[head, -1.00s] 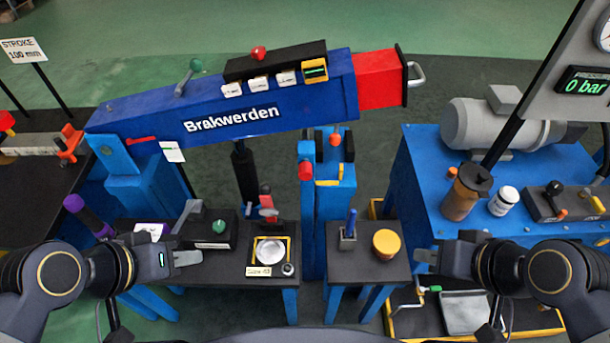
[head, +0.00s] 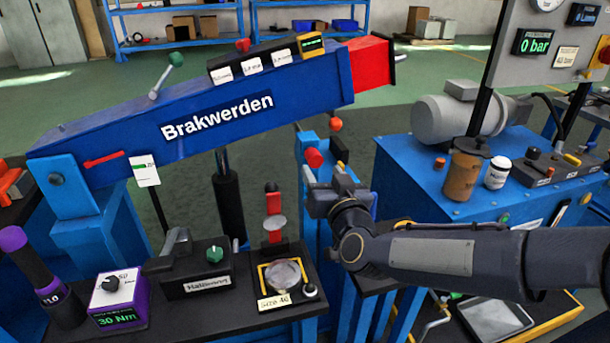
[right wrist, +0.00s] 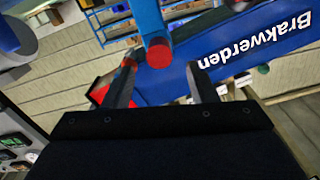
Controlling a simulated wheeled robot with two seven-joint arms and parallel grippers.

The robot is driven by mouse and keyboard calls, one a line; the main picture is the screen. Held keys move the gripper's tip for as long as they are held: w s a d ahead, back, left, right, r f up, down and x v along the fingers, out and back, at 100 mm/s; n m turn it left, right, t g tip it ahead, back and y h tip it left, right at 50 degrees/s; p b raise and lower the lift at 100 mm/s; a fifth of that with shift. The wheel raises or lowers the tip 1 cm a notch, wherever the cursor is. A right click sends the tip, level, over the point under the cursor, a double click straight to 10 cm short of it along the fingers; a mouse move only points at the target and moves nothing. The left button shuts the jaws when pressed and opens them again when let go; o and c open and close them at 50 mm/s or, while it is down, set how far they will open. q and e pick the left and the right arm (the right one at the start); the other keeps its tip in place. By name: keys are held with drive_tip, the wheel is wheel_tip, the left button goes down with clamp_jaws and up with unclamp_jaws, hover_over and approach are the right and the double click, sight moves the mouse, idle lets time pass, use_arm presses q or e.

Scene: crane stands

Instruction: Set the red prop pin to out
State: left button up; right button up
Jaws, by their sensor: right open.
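The red prop pin (head: 313,157) shows as a round red knob at the top of the blue prop post (head: 309,142), under the blue boom. In the right wrist view the red knob (right wrist: 159,54) faces me, on the blue post. My right gripper (head: 324,174) is open, just below and in front of the knob in the head view. In the right wrist view its two fingers (right wrist: 162,72) stand either side of the knob's line, with nothing between them held. I cannot tell the exact gap to the knob. My left gripper is out of view.
The boom (head: 200,110) marked Brakwerden slopes above the post, with a red end block (head: 370,62). An orange ball (head: 335,124) sits close behind the knob. A bench with a dish (head: 284,273) stands front left; a blue pump table (head: 400,170) stands right.

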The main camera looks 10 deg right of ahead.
sight(316, 161)
drive_tip(key=w, duration=0.7)
drive_tip(key=shift+s, duration=0.1)
clamp_jaws()
